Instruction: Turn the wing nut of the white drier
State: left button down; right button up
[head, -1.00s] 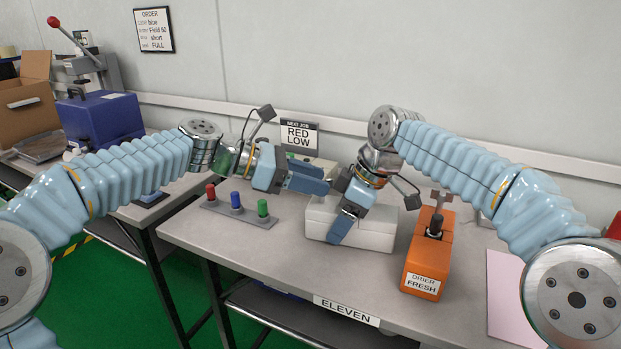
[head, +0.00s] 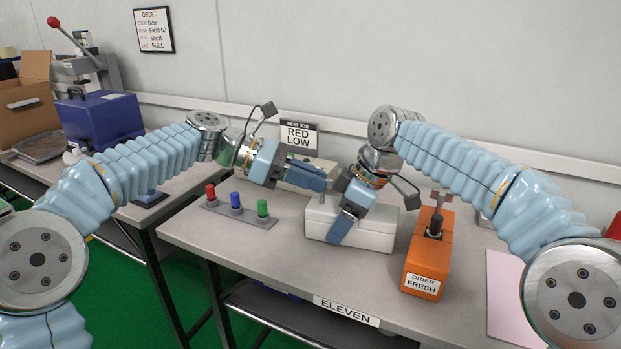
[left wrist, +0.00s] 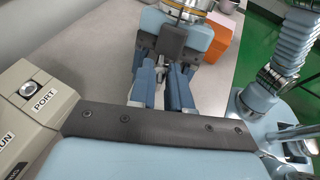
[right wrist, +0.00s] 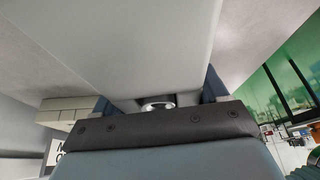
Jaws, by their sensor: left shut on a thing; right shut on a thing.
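The white drier (head: 375,235) is a pale box lying on the bench in the head view, and it also fills the top of the right wrist view (right wrist: 120,45). My right gripper (head: 343,228) is shut on the drier, with a blue finger down its front side. My left gripper (head: 322,183) is shut at the drier's upper left, pointing right. In the left wrist view its blue fingers (left wrist: 160,85) close around a small grey metal part, seemingly the wing nut (left wrist: 160,71). The nut is mostly hidden, so its angle cannot be told.
An orange drier (head: 427,262) labelled FRESH, with its own winged top, stands right of the white one. A rack of red, blue and green plugs (head: 240,215) lies left. A beige tester (left wrist: 30,110) stands behind my left gripper. A pink sheet (head: 505,290) lies right.

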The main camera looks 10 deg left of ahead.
pick_arm(q)
jog(key=m+g, duration=0.2)
jog(key=g, duration=0.1)
jog(key=w+m+g+y, duration=0.1)
jog(key=m+g, duration=0.2)
jog(key=shift+d, duration=0.1)
jog(key=shift+m+g, duration=0.3)
jog(key=c, duration=1.1)
grip_release()
jog(key=shift+o, duration=0.2)
